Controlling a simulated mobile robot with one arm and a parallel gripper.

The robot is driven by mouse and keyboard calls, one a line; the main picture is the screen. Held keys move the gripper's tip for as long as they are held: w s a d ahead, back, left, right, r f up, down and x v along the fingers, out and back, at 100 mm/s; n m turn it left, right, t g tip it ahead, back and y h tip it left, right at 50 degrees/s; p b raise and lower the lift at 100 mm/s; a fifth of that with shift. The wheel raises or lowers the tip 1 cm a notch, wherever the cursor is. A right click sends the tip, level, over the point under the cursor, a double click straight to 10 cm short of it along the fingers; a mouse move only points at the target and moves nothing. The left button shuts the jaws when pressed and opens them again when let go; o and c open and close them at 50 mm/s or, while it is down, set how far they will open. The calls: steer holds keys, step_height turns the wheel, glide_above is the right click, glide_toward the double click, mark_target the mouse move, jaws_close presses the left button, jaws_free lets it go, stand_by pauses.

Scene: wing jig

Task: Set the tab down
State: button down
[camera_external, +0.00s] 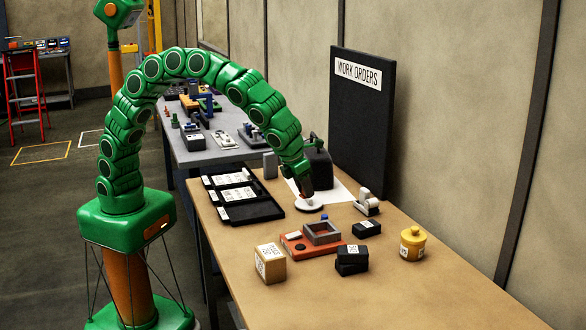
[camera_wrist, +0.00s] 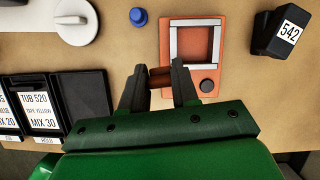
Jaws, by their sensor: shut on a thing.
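My gripper (camera_external: 305,190) hangs over the wooden bench in the external view, close to a white disc (camera_external: 309,204). In the wrist view its two dark fingers (camera_wrist: 159,82) are closed on a small reddish-brown piece, which I take for the tab (camera_wrist: 160,76). Just beyond the fingers in that view is an orange fixture (camera_wrist: 172,40) with a grey square frame (camera_wrist: 196,44) and a dark round knob. The fixture also shows in the external view (camera_external: 292,244). The tab is too small to make out clearly there. Its height above the bench cannot be told.
Black trays with labels (camera_external: 254,213) lie left of the gripper. A blue knob (camera_external: 324,217), black blocks (camera_external: 351,268), a tan box (camera_external: 270,268) and a yellow jar (camera_external: 413,247) stand around the fixture. The dark WORK ORDERS board (camera_external: 362,130) rises behind. The bench's near right is clear.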

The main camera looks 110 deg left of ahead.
steer(key=s+a+n+g+y, duration=0.1)
steer(key=s+a+n, duration=0.25)
steer(key=a, duration=0.95)
steer(key=s+a+n+g, duration=0.2)
steer(key=s+a+n, duration=0.15)
steer(key=a, duration=0.95)
glide_above(352, 196)
steer(key=d, duration=0.2)
steer(key=shift+s+a+f, duration=0.1)
steer(key=shift+f, duration=2.45)
steer(key=shift+a+f, duration=0.1)
steer(key=shift+f, duration=2.45)
steer(key=shift+f, duration=0.15)
steer(key=shift+w+a+f, duration=0.1)
steer(key=shift+w+f, duration=0.1)
steer(key=shift+f, duration=1.4)
steer(key=shift+f, duration=0.1)
